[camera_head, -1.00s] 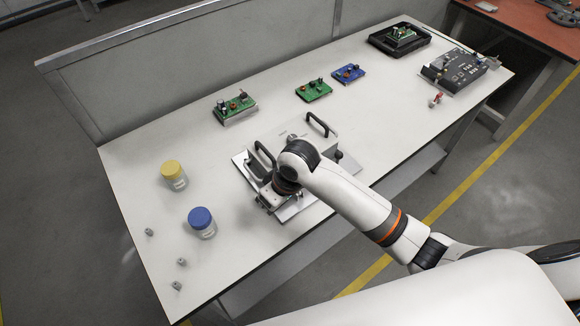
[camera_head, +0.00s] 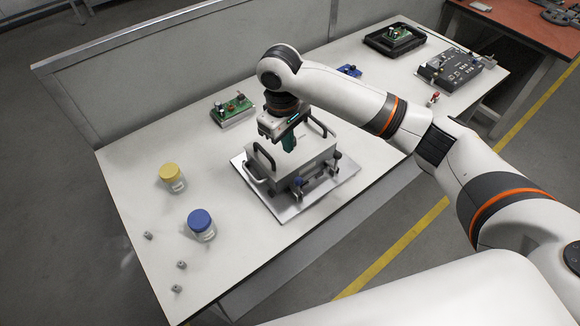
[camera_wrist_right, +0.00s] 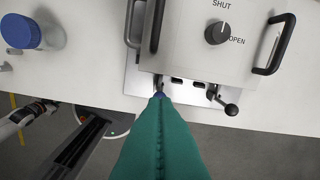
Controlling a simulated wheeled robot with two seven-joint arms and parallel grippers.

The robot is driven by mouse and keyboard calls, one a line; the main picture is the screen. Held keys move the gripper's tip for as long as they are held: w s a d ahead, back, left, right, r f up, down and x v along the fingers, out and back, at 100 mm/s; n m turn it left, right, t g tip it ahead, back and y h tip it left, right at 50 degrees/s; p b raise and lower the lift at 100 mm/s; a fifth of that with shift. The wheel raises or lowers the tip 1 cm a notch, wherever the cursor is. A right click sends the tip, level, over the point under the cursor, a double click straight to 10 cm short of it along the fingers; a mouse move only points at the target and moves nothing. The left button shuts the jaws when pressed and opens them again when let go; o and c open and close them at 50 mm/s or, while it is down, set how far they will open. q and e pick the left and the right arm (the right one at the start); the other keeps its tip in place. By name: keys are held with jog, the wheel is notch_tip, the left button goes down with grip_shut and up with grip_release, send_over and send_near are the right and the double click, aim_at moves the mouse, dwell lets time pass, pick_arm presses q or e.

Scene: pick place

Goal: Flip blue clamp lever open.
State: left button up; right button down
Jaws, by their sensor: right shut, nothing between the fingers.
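The blue clamp lever (camera_head: 298,182) has a blue knob and sits on the front side of a grey box fixture (camera_head: 309,152). In the right wrist view its blue tip (camera_wrist_right: 158,95) shows just beyond my fingertips, its lower part hidden. Whether it is open or closed I cannot tell. A second lever with a black knob (camera_head: 337,156) is on the same side to the right; it sticks out from the box in the wrist view (camera_wrist_right: 231,109). My right gripper (camera_head: 289,144), with teal fingers, is shut and empty, held above the box.
The box has two black handles and a SHUT/OPEN dial (camera_wrist_right: 217,33), and stands on a metal plate (camera_head: 285,213). A blue-lidded jar (camera_head: 201,224) and a yellow-lidded jar (camera_head: 172,178) stand to the left. Circuit boards (camera_head: 232,109) lie behind. The table's front left is mostly clear.

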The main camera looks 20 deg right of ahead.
jog(key=shift+f, duration=0.15)
notch_tip(320, 180, down, 10)
jog(key=p, duration=0.1)
jog(key=shift+s+d, duration=0.15)
jog(key=shift+d, duration=0.1)
dwell(0.3)
